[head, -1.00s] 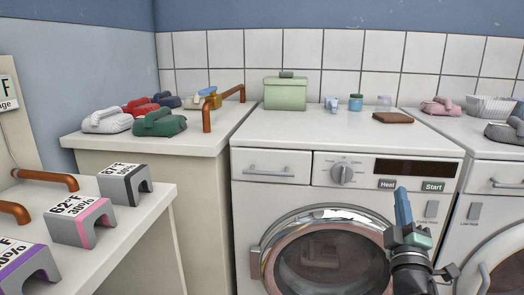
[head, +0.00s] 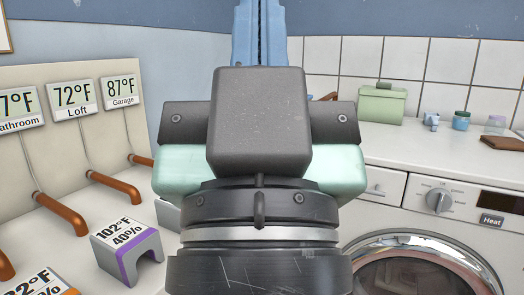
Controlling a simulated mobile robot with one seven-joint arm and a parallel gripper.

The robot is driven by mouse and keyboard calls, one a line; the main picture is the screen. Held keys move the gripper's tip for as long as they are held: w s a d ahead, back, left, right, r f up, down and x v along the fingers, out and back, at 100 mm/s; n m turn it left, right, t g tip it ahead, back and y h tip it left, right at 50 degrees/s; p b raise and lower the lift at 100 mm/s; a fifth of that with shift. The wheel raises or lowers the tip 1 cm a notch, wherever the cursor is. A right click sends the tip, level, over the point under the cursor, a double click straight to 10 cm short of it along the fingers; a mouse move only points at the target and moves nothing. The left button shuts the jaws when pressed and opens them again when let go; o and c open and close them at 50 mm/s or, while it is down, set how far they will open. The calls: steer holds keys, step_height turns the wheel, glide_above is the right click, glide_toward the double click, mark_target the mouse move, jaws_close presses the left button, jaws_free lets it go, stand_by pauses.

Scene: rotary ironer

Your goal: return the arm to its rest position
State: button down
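My gripper (head: 260,32) rises upright in the middle of the head view, very close to the camera. Its two blue fingers stand side by side with only a thin dark seam between them, and I see nothing held there. The fingertips are cut off by the top edge. The dark grey and pale green gripper body and the black wrist below fill the centre and hide much of the counter behind.
A white washer (head: 388,215) with a round door stands at right. A green box (head: 381,106), small jars and a brown block (head: 503,143) sit on top. At left are temperature displays, copper pipes (head: 60,215) and a purple-edged tag block (head: 127,250).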

step_height(320, 180, up, 30)
steer(key=p, duration=2.8)
steer(key=c, duration=1.5)
jaws_free()
steer(key=shift+c, duration=0.2)
